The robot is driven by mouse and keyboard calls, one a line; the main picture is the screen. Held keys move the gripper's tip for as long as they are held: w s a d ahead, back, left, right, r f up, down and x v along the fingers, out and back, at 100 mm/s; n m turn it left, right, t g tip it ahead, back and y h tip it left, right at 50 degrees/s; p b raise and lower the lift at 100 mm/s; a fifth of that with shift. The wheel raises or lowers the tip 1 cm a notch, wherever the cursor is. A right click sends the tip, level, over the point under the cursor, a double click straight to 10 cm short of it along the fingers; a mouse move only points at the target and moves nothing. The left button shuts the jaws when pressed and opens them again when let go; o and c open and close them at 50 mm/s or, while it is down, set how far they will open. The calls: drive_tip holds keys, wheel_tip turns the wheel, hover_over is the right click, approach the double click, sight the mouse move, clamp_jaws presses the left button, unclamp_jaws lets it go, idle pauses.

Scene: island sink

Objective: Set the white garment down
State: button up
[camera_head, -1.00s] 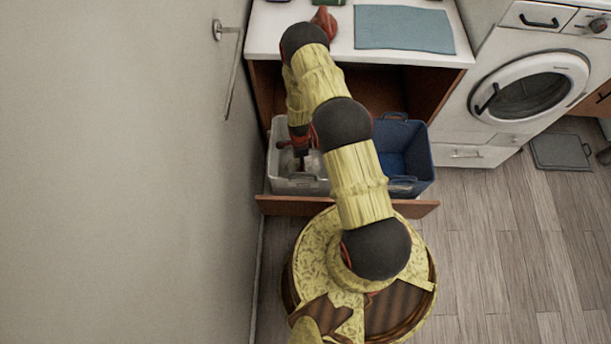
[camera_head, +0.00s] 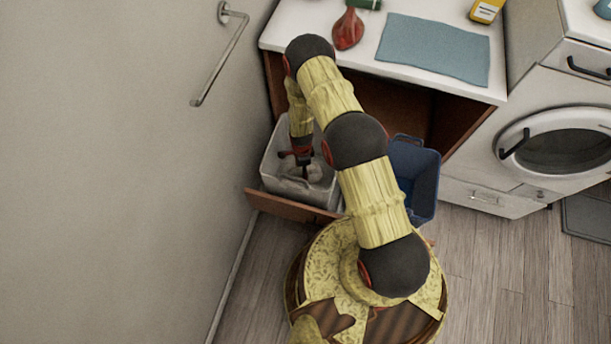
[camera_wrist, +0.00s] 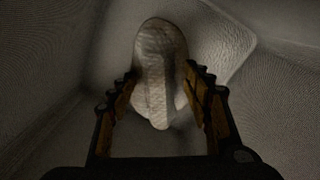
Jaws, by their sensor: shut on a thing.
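The white garment (camera_wrist: 158,60) is a pale, rounded bundle with a narrow end hanging toward me in the wrist view. My gripper (camera_wrist: 160,82) has one finger on each side of it and is shut on it. In the head view my gripper (camera_head: 303,168) points down inside the light grey bin (camera_head: 270,172), below the rim. Only a little of the garment shows there, mostly hidden by the gripper. The bin's pale walls surround the garment in the wrist view. I cannot tell whether the garment touches the bin floor.
A blue bin (camera_head: 424,185) stands to the right, partly behind my arm. The pulled-out drawer front (camera_head: 285,206) is in front of the bins. The white counter (camera_head: 375,65) above holds a blue cloth (camera_head: 434,50) and a red bottle (camera_head: 348,30). A towel bar (camera_head: 222,68) is on the left wall.

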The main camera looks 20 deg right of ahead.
drive_tip(key=shift+w+f+b, duration=0.1)
drive_tip(key=shift+f+b, duration=0.7)
drive_tip(key=shift+f, duration=1.95)
drive_tip(key=shift+f, duration=0.1)
drive_tip(key=o, duration=1.3)
drive_tip(key=shift+c, duration=0.2)
drive_tip(key=shift+o, duration=0.3)
